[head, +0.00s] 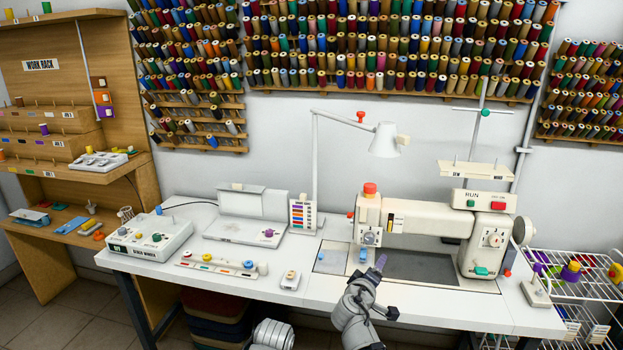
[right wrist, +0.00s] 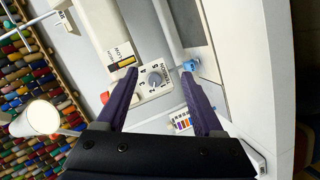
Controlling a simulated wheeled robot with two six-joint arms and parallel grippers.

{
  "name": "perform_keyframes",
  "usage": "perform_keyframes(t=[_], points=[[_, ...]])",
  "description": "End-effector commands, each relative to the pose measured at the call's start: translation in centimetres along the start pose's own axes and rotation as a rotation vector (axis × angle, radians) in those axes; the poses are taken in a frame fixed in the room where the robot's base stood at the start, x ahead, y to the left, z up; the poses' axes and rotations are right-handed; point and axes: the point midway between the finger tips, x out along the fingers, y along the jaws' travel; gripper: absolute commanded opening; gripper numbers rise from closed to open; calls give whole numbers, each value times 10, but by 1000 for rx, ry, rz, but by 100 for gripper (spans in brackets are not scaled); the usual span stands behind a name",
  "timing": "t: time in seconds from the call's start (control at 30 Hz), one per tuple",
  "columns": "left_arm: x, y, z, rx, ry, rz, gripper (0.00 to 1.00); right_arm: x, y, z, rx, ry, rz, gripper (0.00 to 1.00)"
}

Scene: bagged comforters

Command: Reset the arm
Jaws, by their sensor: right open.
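My right gripper (head: 377,268) reaches over the white table in front of the sewing machine (head: 425,217). In the right wrist view, my right gripper (right wrist: 157,82) has its two purple fingers spread apart with nothing between them. The machine's numbered dial (right wrist: 155,80) shows beyond the gap. A small blue part (right wrist: 191,65) shows near one fingertip; I cannot tell whether they touch. A grey link of my own shows at the bottom of the head view, but my left gripper does not.
The white table (head: 318,292) carries a control box (head: 150,236), a button strip (head: 222,264) and a lamp (head: 384,140). A wire rack (head: 575,262) stands at the right. Thread spools (head: 400,45) cover the wall. The table's front edge is partly clear.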

Motion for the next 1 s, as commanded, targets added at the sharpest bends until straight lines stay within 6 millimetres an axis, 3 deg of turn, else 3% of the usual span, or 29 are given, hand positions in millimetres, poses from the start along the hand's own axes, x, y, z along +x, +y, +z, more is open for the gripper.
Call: perform_keyframes(t=[0.03, 0.17, 0.2, 0.4, 0.5, 0.6, 0.7, 1.0], points=[[-37, -4, 2, 0, 0, 0, 50, -22, 11, -2, 66, -83, -77, 69], [-79, -8, 5, 0, 0, 0, 50, -74, -20, 15, 193, -320, -323, 69], [-91, -9, 5, 0, 0, 0, 50, -95, -31, 18, 216, -388, -408, 69], [-134, -13, 8, -1, 0, 0, 50, -204, -70, 19, 233, -651, -799, 69], [-144, -14, 8, -1, 0, 0, 50, -241, -78, 17, 215, -721, -924, 69], [-149, -14, 9, -1, 0, 0, 50, -264, -82, 16, 198, -760, -1000, 69], [-150, -14, 9, -1, 0, 0, 50, -274, -84, 16, 190, -777, -1034, 69], [-149, -14, 9, -1, 0, 0, 50, -275, -85, 17, 189, -780, -1039, 69]])
